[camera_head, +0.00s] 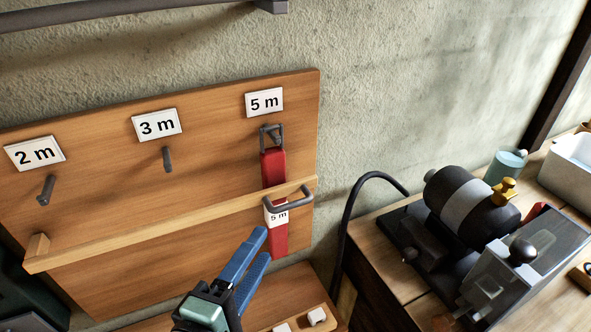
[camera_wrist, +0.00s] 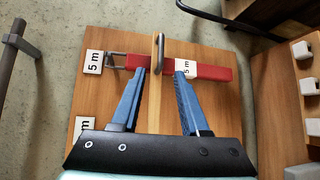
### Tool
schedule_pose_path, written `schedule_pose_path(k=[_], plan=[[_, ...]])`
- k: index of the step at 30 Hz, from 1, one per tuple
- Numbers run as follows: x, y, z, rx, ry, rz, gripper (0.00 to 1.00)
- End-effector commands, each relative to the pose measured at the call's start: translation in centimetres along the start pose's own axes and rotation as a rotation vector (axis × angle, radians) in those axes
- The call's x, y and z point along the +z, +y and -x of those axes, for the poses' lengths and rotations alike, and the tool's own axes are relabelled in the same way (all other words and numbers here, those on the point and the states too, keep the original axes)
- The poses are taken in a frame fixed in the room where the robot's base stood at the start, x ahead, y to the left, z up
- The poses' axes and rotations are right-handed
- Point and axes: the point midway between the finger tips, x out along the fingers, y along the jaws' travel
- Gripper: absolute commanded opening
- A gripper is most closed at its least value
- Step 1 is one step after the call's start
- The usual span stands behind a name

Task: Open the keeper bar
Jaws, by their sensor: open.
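The keeper bar (camera_head: 150,229) is a pale wooden strip running across the front of a wooden peg board, with a grey U-shaped handle (camera_head: 290,203) near its right end. It crosses in front of a red item (camera_head: 273,168) labelled 5 m, which hangs by a metal loop on the 5 m peg. My gripper (camera_head: 261,245) is below the bar's handle end, with blue fingers apart and empty. In the wrist view, the bar (camera_wrist: 154,105) appears between the spread fingers of my gripper (camera_wrist: 160,74), and the handle (camera_wrist: 159,52) lies just beyond the fingertips. Contact cannot be judged.
The 2 m peg (camera_head: 46,190) and 3 m peg (camera_head: 167,159) are empty. A bench with a black motor-like machine (camera_head: 470,208) stands at the right, with a black curved hose (camera_head: 347,212) beside the board. A shelf with small white blocks (camera_head: 317,316) lies below.

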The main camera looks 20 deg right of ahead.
Motion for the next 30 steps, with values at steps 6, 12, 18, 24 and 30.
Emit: schedule_pose_path(k=[6, 12, 18, 24, 30], plan=[[0.4, -0.4, -1.1, -0.005, -0.023, 0.042, 0.45], [0.6, -0.3, -5.0, -0.005, -0.024, 0.038, 0.45], [0.6, -0.3, -9.2, -0.005, -0.023, 0.037, 0.45], [0.6, -0.4, -11.9, -0.005, -0.021, 0.036, 0.45], [0.6, -0.5, -12.8, -0.005, -0.018, 0.034, 0.45]])
